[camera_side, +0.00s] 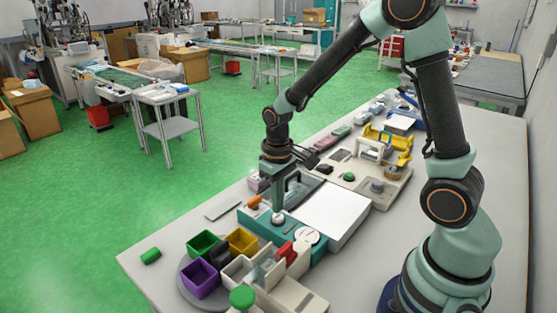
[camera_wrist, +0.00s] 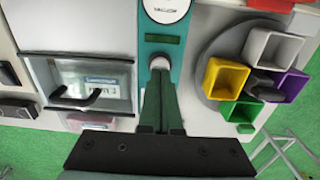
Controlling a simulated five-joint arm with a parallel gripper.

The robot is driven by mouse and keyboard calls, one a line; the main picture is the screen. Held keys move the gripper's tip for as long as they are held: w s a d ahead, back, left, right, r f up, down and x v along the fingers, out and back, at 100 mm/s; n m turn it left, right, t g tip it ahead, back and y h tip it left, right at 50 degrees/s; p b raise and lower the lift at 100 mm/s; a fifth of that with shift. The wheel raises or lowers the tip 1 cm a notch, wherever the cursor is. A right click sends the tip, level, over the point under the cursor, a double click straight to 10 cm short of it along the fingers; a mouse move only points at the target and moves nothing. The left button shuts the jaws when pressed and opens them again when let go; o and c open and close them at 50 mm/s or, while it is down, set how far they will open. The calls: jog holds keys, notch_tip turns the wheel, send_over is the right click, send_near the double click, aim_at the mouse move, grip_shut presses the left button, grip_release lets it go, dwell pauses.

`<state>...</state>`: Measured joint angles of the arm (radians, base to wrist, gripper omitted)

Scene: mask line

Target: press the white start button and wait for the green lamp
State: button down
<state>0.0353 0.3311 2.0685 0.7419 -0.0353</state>
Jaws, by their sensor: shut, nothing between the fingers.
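The white start button (camera_side: 278,219) sits on a teal panel (camera_side: 291,229) in the side view. It also shows in the wrist view (camera_wrist: 159,62), just past my fingertips. My gripper (camera_side: 278,211) is shut and empty, pointing straight down with its tips at the button. In the wrist view, my gripper (camera_wrist: 160,74) has its two fingers together and partly covers the button's near edge. I cannot tell whether the tips touch it. A dark green rectangular window (camera_wrist: 163,39) lies beside the button on the teal panel and does not look bright. I cannot tell whether it is the lamp.
A round white dial (camera_wrist: 166,9) is on the same panel. A round turntable (camera_side: 186,278) carries green, yellow, purple and white bins. A clear-lidded machine (camera_wrist: 92,84) stands on the other side. A green cylinder (camera_side: 151,256) lies near the table edge.

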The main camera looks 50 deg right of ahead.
aim_at(278, 216)
jog(key=shift+f, duration=0.15)
dwell(0.4)
jog(key=shift+f, duration=0.85)
jog(key=shift+r, duration=1)
jog(key=shift+r, duration=2.5)
jog(key=shift+r, duration=0.1)
